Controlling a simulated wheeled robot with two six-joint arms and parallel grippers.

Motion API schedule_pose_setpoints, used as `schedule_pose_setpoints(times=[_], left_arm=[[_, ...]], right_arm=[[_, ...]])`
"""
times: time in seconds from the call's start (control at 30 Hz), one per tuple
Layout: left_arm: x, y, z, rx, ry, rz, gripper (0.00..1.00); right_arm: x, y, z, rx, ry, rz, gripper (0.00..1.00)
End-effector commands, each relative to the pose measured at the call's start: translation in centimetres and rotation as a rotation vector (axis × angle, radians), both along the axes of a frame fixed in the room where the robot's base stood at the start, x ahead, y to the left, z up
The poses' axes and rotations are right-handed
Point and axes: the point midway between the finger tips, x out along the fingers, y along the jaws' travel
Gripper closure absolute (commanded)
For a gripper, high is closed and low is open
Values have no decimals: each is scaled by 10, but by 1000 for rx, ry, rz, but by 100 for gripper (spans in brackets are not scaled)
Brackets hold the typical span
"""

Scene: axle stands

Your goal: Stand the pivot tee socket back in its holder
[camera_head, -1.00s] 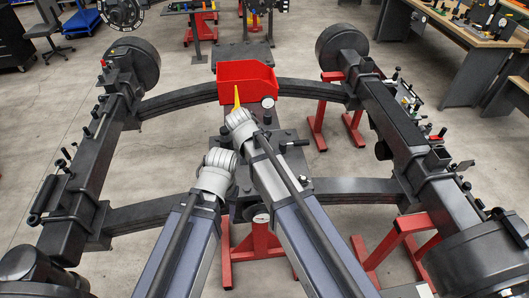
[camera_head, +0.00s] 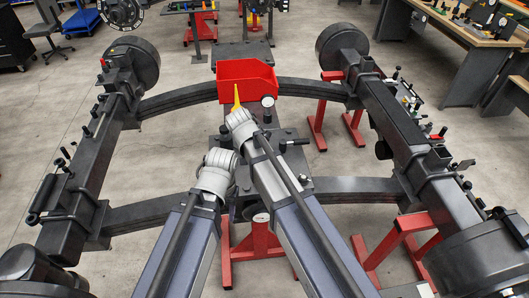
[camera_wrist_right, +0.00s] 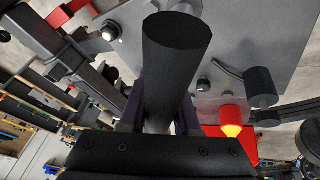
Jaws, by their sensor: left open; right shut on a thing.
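In the right wrist view, my right gripper (camera_wrist_right: 160,118) is shut on a thick dark cylinder, which I take to be the pivot tee socket (camera_wrist_right: 177,50); its flat end faces the camera. In the head view, my right wrist hides that gripper and the socket. My left gripper (camera_head: 229,207) is open, mostly hidden below its wrist, over the near part of the central frame. I cannot pick out the socket's holder for sure.
A red bin (camera_head: 247,82) stands at the far crossbeam, with a yellow pointed piece (camera_head: 237,96) and a round gauge (camera_head: 268,101) in front. Dark axle beams (camera_head: 80,190) flank the centre. Red stands (camera_head: 258,240) are below.

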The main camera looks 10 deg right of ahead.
Motion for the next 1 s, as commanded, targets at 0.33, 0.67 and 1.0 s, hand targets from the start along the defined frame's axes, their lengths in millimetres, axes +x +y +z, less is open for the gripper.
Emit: schedule_pose_setpoints(times=[0.33, 0.67, 1.0], left_arm=[[0, 0, -10, 0, 0, 0, 50], [0, 0, -18, 0, 0, 0, 50], [0, 0, -26, 0, 0, 0, 50]], right_arm=[[0, 0, -10, 0, 0, 0, 100], [0, 0, -17, 0, 0, 0, 100], [0, 0, -26, 0, 0, 0, 100]])
